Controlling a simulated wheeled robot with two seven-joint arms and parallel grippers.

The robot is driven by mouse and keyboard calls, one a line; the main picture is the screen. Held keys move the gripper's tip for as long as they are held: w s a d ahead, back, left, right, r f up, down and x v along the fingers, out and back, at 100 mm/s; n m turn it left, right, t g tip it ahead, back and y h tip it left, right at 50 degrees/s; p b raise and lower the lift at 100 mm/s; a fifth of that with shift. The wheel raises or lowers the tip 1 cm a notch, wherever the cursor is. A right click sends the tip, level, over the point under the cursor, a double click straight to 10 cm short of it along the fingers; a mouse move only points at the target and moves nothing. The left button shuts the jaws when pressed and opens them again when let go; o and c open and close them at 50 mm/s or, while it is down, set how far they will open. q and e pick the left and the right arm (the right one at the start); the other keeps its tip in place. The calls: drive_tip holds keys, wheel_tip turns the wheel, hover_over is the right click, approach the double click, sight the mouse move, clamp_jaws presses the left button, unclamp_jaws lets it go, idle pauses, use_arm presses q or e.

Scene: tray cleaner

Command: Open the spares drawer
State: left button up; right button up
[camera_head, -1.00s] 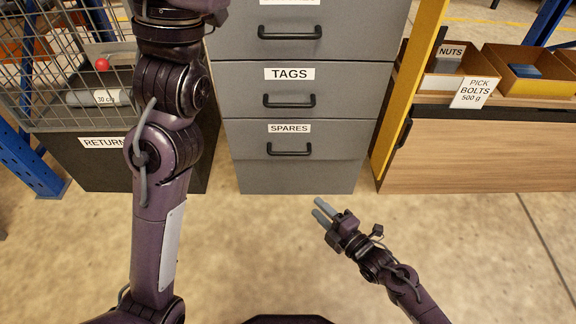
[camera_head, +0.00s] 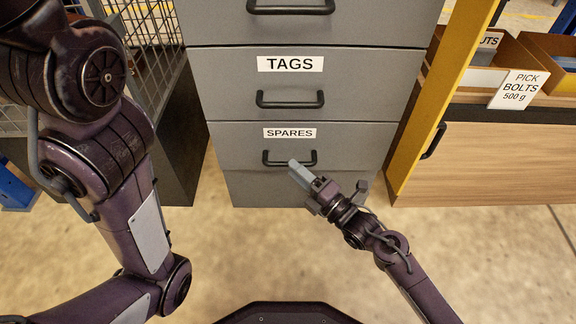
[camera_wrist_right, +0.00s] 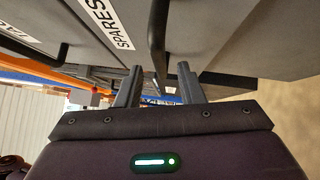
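The spares drawer (camera_head: 235,146) is the low grey drawer with the SPARES label (camera_head: 290,133); its front looks flush with the cabinet. Its black bar handle (camera_head: 272,162) is partly covered by my right gripper (camera_head: 297,168). The right wrist view shows the two right fingers (camera_wrist_right: 158,84) apart, with the dark handle (camera_wrist_right: 157,38) in line with the gap between them. I cannot tell whether they touch it. The SPARES label (camera_wrist_right: 108,20) shows there too. My left arm fills the left side of the head view; its gripper is out of view.
The TAGS drawer (camera_head: 220,82) is directly above and looks shut. A yellow post (camera_head: 440,95) and a wooden-fronted bench (camera_head: 500,160) stand to the right. A wire cage (camera_head: 150,35) is at the left. The floor (camera_head: 270,260) in front is clear.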

drive_tip(key=shift+b+x, duration=0.6)
drive_tip(key=shift+x, duration=1.2)
clamp_jaws()
